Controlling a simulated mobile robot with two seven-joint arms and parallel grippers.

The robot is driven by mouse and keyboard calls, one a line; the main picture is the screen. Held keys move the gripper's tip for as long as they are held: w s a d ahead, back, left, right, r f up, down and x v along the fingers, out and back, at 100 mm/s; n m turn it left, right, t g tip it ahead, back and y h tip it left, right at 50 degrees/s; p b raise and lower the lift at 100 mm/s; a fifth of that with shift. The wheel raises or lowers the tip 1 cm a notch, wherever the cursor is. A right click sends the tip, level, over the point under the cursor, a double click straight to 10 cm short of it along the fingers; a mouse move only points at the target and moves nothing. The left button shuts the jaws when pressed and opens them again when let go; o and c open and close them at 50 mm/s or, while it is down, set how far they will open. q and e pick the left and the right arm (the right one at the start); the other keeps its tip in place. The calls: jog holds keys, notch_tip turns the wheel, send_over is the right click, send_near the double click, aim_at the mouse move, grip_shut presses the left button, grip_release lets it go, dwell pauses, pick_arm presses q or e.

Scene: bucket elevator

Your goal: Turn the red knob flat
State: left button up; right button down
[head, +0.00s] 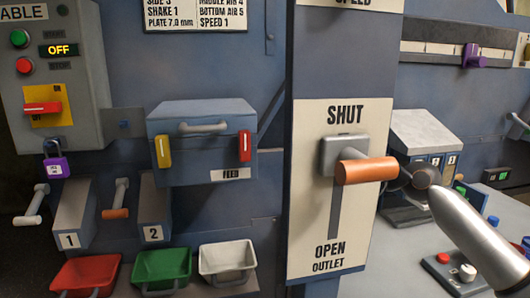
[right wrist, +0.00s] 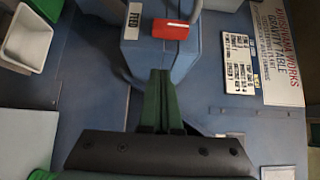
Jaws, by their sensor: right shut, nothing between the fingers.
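The red knob (head: 42,107) is a bar-shaped handle on a yellow plate (head: 60,96) on the grey control box at the left of the head view. Its long side lies about level across the plate. In the right wrist view my right gripper (right wrist: 161,80) has dark green fingers, shut together and empty. The fingers point toward the blue feed box (right wrist: 165,58), below its red latch (right wrist: 170,29) in that picture. I cannot make out this gripper's fingers in the head view. The red knob is outside the wrist view. My left gripper shows in neither view.
A purple padlock (head: 55,167) hangs under the control box (head: 88,80). The outlet panel (head: 310,225) carries an orange lever handle (head: 366,171) near SHUT. Red (head: 80,273), green (head: 162,268) and white (head: 227,258) bins stand below the feed box. A silver cylinder (head: 480,240) crosses the lower right.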

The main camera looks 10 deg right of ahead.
aim_at(245, 146)
jog(key=w+a, duration=0.3)
jog(key=a, duration=0.4)
jog(key=shift+w+a, duration=0.35)
jog(key=shift+w, duration=0.05)
jog(key=shift+f+m, duration=0.2)
jog(key=shift+m, duration=0.3)
jog(key=shift+a+f+m+t+y, duration=0.2)
jog(key=shift+m+t+y, duration=0.1)
jog(key=shift+t, duration=0.3)
